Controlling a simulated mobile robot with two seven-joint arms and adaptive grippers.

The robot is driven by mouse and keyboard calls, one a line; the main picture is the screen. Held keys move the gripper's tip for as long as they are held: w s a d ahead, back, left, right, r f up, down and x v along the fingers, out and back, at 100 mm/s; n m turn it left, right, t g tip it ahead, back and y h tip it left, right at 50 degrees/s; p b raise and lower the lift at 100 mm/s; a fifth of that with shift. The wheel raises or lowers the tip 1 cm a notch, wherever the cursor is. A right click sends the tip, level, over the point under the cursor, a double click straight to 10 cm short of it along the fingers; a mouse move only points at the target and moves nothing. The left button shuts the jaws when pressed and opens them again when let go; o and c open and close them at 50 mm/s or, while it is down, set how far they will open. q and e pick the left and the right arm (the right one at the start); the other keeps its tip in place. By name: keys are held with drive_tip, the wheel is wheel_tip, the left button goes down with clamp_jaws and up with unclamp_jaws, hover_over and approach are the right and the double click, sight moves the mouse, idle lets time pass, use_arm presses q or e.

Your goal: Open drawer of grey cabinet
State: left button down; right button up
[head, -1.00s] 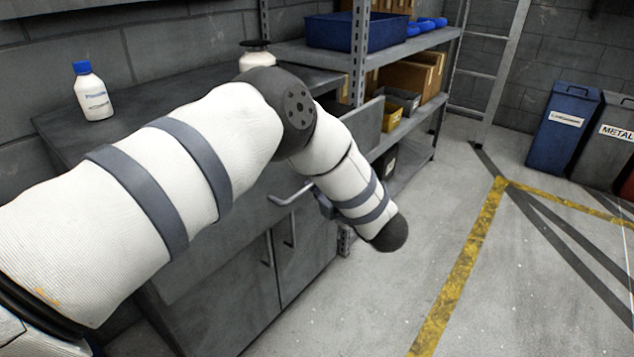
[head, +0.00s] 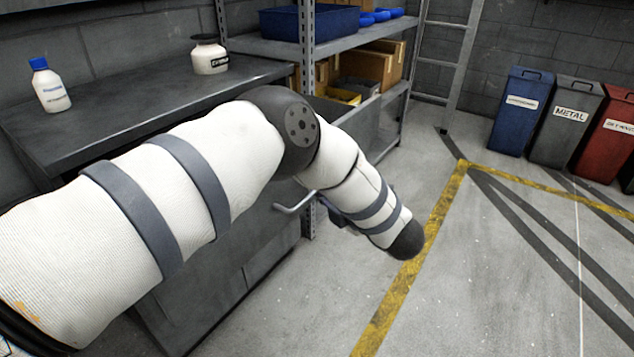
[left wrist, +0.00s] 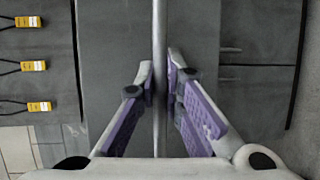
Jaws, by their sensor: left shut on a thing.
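The grey cabinet (head: 120,107) stands against the wall at the left in the head view, partly hidden by my left arm. Its drawer front (head: 240,235) shows below the arm and stands out from the cabinet; how far is hard to tell. One end of the bar handle (head: 292,207) shows beside my forearm. In the left wrist view the handle (left wrist: 160,130) runs upright between the purple-padded fingers of my left gripper (left wrist: 160,75), which is shut on it. In the head view that gripper is hidden behind the arm. My right gripper is not in view.
A white bottle (head: 49,86) and a white jar (head: 209,57) stand on the cabinet top. A metal shelf (head: 345,46) with bins and boxes adjoins at the right. Blue (head: 518,112), grey and red bins stand far right. The floor (head: 480,270) in front is clear.

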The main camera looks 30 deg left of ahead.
use_arm(q)
drive_tip(key=shift+d, duration=0.2)
drive_tip(key=c, duration=1.7)
unclamp_jaws()
drive_tip(key=v, duration=1.2)
